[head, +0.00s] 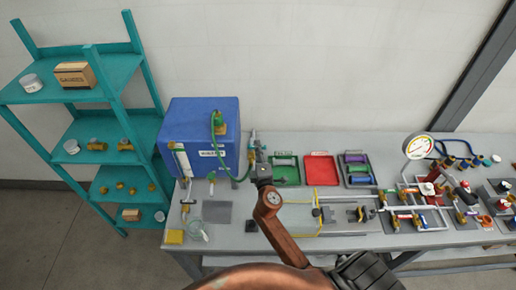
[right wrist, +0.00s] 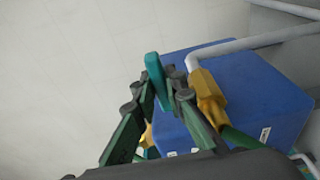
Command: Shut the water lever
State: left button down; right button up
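The water lever is a teal handle (head: 252,139) at the right side of the blue tank (head: 188,122) in the head view. In the right wrist view the lever (right wrist: 154,75) stands up between the fingertips of my right gripper (right wrist: 160,82). The fingers are closed to about the lever's width and appear to touch it on both sides. The lower part of the lever is hidden by the fingers. In the head view my right gripper (head: 262,171) is small and dark, just below the lever. My left gripper is not in view.
A brass-yellow fitting (right wrist: 207,97) with a pale pipe is close to the right finger. A green hose (head: 217,145) hangs in front of the tank. Trays, including a red one (head: 321,169), and pipework with a gauge (head: 419,146) stand right. A teal shelf (head: 100,125) is left.

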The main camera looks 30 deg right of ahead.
grip_shut()
jog(key=shift+d+r+n+t+y+p, duration=0.15)
jog(key=shift+n+t+y+p, duration=0.25)
jog(key=shift+n+y+p, duration=0.45)
jog(key=shift+w+d+n+y, duration=0.15)
jog(key=shift+n+y, duration=0.4)
jog(key=shift+y, duration=0.7)
jog(key=shift+w, duration=0.1)
